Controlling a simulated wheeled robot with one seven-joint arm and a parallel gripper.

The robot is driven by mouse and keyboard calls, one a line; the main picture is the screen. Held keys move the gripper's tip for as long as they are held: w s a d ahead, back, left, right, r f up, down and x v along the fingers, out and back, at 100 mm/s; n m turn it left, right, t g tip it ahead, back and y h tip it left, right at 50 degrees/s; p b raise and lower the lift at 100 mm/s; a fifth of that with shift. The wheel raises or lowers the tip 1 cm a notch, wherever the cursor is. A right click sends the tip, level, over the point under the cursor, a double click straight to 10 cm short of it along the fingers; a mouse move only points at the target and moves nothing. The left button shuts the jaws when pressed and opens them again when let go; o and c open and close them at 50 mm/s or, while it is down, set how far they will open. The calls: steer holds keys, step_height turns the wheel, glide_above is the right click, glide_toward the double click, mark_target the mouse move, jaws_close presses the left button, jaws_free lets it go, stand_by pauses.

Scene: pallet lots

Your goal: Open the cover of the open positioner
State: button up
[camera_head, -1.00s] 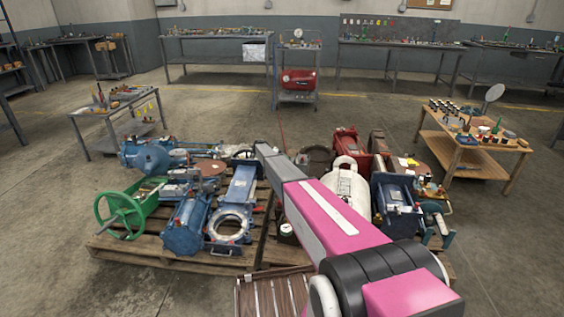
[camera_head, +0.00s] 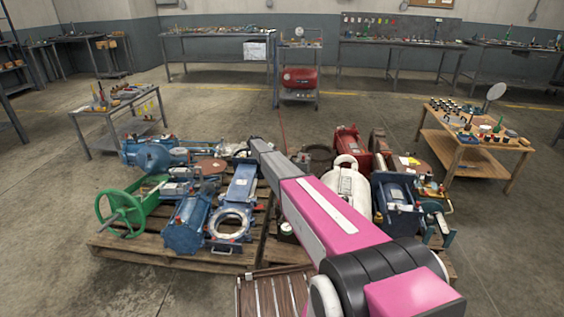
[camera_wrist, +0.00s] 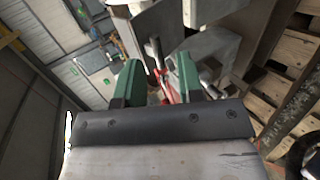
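In the wrist view my gripper (camera_wrist: 157,76) shows two green fingers standing apart, with a gap between them. A thin metal rod and a red part (camera_wrist: 165,88) show in and beyond that gap; I cannot tell whether either finger touches them. Grey metal plates and a box-like housing (camera_wrist: 215,48) are close ahead and to the right of the fingers. I cannot tell which of these parts is the open positioner or its cover. In the head view my pink and grey arm reaches over the pallets, and my gripper is hidden.
Wooden pallets (camera_head: 150,250) carry blue valve bodies, a green handwheel (camera_head: 122,214), a cream vessel (camera_head: 348,190) and a dark blue actuator (camera_head: 397,200). A wooden table (camera_head: 470,150) stands at right, a metal table (camera_head: 112,108) at left.

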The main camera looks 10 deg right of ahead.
steer(key=v, duration=0.7)
steer(key=shift+r, duration=0.2)
steer(key=shift+s, duration=0.15)
steer(key=s+d+r+n+t+y, duration=0.1)
steer(key=s+d+n+y, duration=0.15)
steer(key=s, duration=1.35)
steer(key=s+d+n+t+y, duration=0.1)
steer(key=s+d+y, duration=0.2)
steer(key=s, duration=1.4)
steer(key=s+a+r+n+t+y, duration=0.1)
steer(key=s+r+y, duration=0.1)
steer(key=s, duration=1.2)
steer(key=s+a+r+t+y, duration=0.1)
steer(key=s+r+t+y, duration=0.1)
steer(key=s, duration=1.2)
step_height(320, 180, up, 2)
steer(key=shift+s+r+n+t+y, duration=0.15)
steer(key=shift+n+t+y, duration=0.2)
steer(key=shift+y, duration=0.4)
